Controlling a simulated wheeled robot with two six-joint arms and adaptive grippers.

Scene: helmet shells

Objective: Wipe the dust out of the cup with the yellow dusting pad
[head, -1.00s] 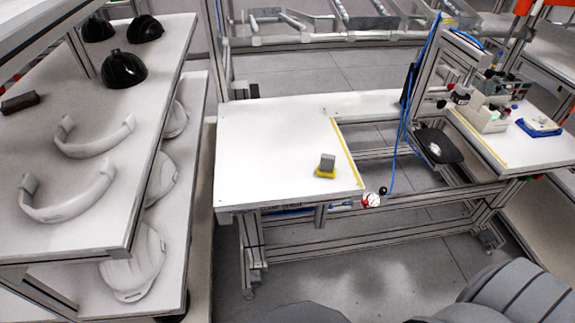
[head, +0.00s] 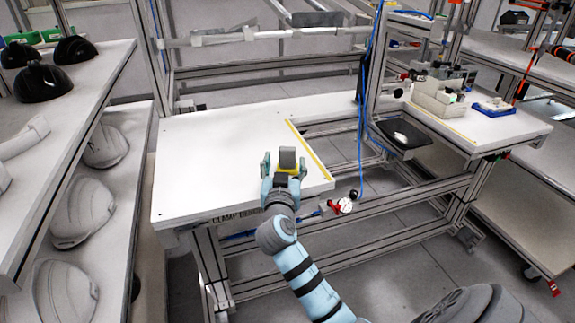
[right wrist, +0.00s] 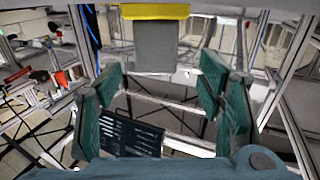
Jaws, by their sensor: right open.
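The dusting pad, a grey block handle (head: 287,158) on a yellow base (head: 291,171), stands on the white table near its front right edge. My right gripper (head: 284,164) is open, with its fingers to either side of the pad. In the right wrist view the open fingers (right wrist: 162,88) are empty, and the grey handle (right wrist: 155,46) and yellow base (right wrist: 155,11) lie ahead at the top. A black shallow dish (head: 403,136) with a pale patch inside, which looks like the cup, sits right of the table. My left gripper is out of view.
The white table (head: 210,160) is otherwise bare, with a yellow strip along its right edge. A blue hose and a red-and-white gauge (head: 343,205) are at its front right. Shelves with black helmets (head: 42,84) and pale shells (head: 80,210) stand left. A second bench (head: 500,130) holds fixtures.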

